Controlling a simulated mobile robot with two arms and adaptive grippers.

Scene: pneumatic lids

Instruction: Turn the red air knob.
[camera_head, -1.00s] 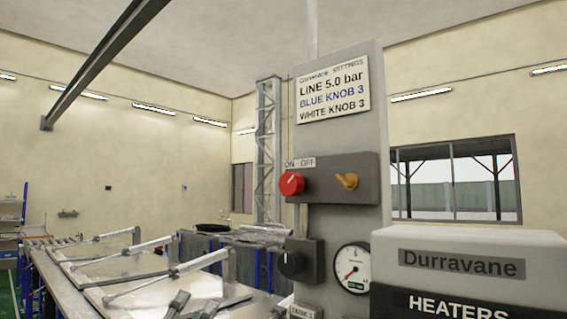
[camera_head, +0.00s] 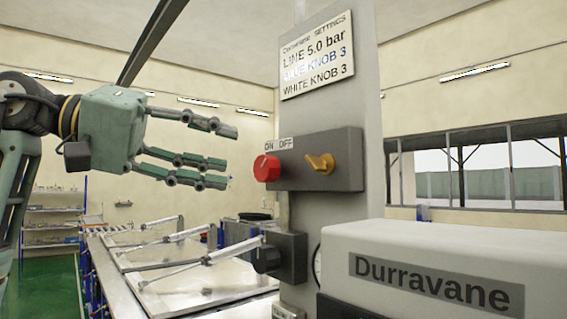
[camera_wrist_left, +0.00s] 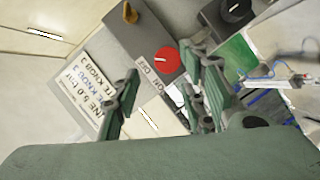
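The red air knob (camera_head: 266,168) sits on the left end of a dark grey box on a grey column, below an ON OFF label (camera_head: 278,145). It also shows in the left wrist view (camera_wrist_left: 167,61), beyond my fingers. My left gripper (camera_head: 222,156) is open and empty, left of the knob, its fingers pointing right toward it. A gap remains between the fingertips and the knob. In the left wrist view my left gripper (camera_wrist_left: 158,88) has its fingers spread on either side of the knob's direction. My right gripper is not in view.
A yellow-orange knob (camera_head: 320,164) is right of the red one on the same box. A black knob (camera_head: 266,260) is on a lower box. A settings sign (camera_head: 317,58) is above. A white Durravane machine (camera_head: 440,262) stands at front right. Tables with lids are lower left.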

